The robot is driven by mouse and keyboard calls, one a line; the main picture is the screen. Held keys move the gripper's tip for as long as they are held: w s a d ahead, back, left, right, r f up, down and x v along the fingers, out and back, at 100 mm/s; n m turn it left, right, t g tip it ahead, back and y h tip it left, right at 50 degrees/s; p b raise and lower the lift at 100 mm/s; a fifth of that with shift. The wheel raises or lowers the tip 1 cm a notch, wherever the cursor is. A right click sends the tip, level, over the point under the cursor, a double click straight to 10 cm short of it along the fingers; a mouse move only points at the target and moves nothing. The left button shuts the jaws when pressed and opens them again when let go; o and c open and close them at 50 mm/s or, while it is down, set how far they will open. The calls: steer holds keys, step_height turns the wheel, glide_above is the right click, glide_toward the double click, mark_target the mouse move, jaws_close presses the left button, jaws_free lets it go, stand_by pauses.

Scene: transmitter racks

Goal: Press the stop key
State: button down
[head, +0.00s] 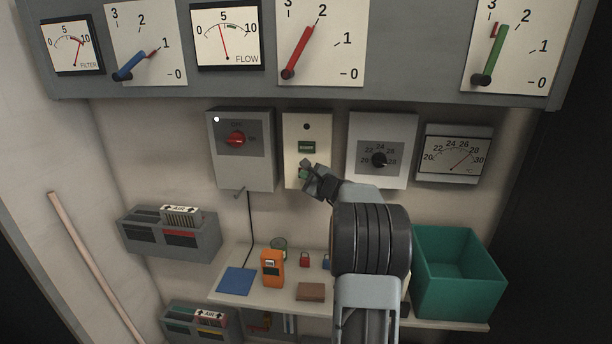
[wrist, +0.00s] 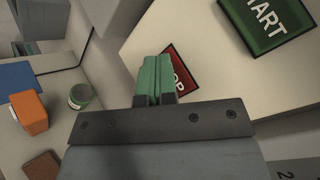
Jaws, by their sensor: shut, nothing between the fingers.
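The stop key (wrist: 184,67) is a red key with white letters, of which "OP" shows in the wrist view. My gripper's green fingers cover its left part there. The green start key (wrist: 268,22) sits beyond it on the same cream key box (wrist: 215,60). In the head view the start key (head: 306,147) is on the upright cream box (head: 294,130), and my gripper hides the stop key below it. My gripper (head: 304,174) is shut and empty, its fingertips (wrist: 158,60) right at the stop key; I cannot tell whether they touch it.
A grey box with a red rotary switch (head: 236,139) is left of the key box, and a dial box (head: 379,160) is right. Below, a shelf (head: 230,298) holds an orange device (head: 272,268) and small items. A teal bin (head: 458,297) stands at right.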

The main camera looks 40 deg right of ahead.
stand_by(0.4)
steer(key=shift+s+a+b, duration=0.55)
steer(key=shift+s+b, duration=0.05)
steer(key=shift+b, duration=0.2)
steer(key=shift+s, duration=0.1)
steer(key=shift+s+a+b, duration=1.65)
steer(key=shift+s+a, duration=0.05)
steer(key=shift+a, duration=0.05)
